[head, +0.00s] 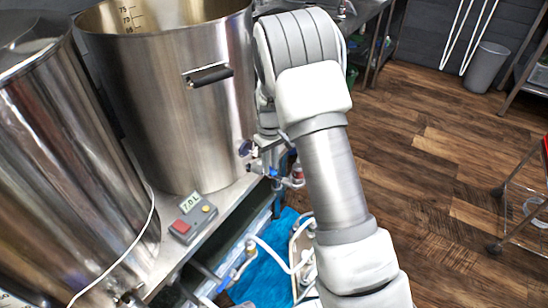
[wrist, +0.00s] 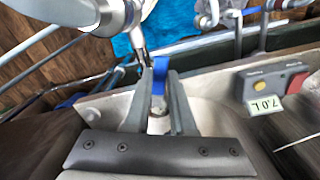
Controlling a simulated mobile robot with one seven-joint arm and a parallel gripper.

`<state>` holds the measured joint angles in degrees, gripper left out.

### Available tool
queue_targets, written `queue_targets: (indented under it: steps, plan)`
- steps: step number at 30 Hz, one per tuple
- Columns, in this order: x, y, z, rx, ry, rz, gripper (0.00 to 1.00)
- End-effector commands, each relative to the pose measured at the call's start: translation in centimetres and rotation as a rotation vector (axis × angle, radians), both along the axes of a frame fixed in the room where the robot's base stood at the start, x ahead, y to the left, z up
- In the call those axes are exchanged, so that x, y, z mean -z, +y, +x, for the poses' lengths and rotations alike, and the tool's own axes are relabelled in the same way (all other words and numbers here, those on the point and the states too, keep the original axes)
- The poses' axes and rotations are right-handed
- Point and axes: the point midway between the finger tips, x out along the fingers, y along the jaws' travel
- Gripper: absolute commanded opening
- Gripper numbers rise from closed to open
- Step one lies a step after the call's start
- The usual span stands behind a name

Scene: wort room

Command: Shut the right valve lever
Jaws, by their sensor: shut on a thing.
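In the wrist view, a blue valve lever (wrist: 158,78) stands between the two dark fingers of my gripper (wrist: 160,88), which are shut on it. A metal pipe fitting (wrist: 139,44) runs just beyond the left fingertip. In the head view, my arm covers my gripper and most of the right valve. Only a small blue part (head: 273,171) and some fittings show left of the arm, beside the right-hand steel pot (head: 170,110). The lever's exact angle is hard to tell.
A control box (head: 193,219) marked 7.0 L sits on the metal stand, and also shows in the wrist view (wrist: 270,84). Another valve with blue parts (head: 250,246) and white hoses are lower, over a blue cloth (head: 264,272). Open wooden floor (head: 430,170) lies at right.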

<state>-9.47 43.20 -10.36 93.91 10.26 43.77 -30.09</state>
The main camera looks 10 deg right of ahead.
Motion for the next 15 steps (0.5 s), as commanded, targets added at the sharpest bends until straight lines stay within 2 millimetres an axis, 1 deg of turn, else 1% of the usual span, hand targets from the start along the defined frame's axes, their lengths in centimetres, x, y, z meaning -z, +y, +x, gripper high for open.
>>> queue_targets:
  steps: [1,15]
  plan:
    - [-0.3,0.3,-0.2,0.044,0.004,-0.002,0.0]
    - [-0.2,3.3,-0.7,0.49,0.005,-0.002,0.0]
